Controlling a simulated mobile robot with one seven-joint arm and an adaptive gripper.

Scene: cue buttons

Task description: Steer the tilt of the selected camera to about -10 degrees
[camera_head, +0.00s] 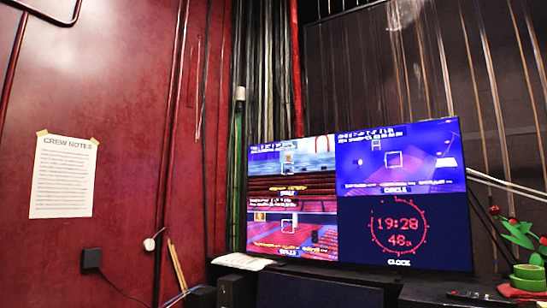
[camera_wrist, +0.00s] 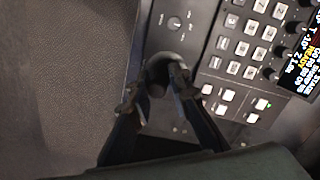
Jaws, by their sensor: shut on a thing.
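In the wrist view, my gripper (camera_wrist: 156,98) is shut on a dark round-topped joystick (camera_wrist: 166,66) on a grey control panel (camera_wrist: 196,60). The fingers hide the lower part of the stick. A small display (camera_wrist: 302,55) at the right edge shows coloured text, with READY in yellow; the rest is too small to read surely. In the head view, a monitor (camera_head: 360,236) shows three camera pictures with overlay text and a red clock reading 19:28. The tilt values are too small to read. My gripper is not in the head view.
A grey textured surface (camera_wrist: 70,70) is clear at left.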

